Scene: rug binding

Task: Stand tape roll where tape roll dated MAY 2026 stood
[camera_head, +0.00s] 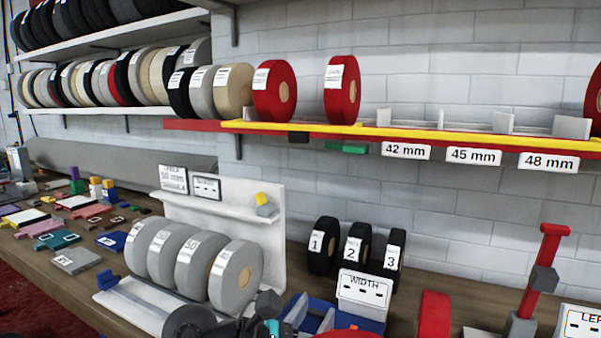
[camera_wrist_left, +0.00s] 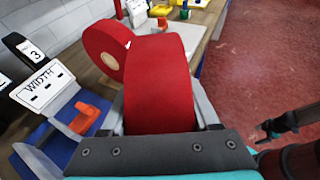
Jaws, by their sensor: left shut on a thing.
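My left gripper (camera_wrist_left: 160,108) is shut on a red tape roll (camera_wrist_left: 158,75), one finger on each side. In the head view only the top of this roll (camera_head: 348,333) shows at the bottom edge. Another red tape roll (camera_wrist_left: 108,50) stands on the bench beyond it, also in the head view (camera_head: 433,314).
Shelf places above the 42 mm (camera_head: 406,151), 45 mm (camera_head: 473,156) and 48 mm (camera_head: 548,162) labels are empty between dividers. Grey rolls (camera_head: 235,275) stand on a white rack, black rolls (camera_head: 322,245) behind the WIDTH sign (camera_head: 361,288). A red post (camera_head: 543,270) rises at right.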

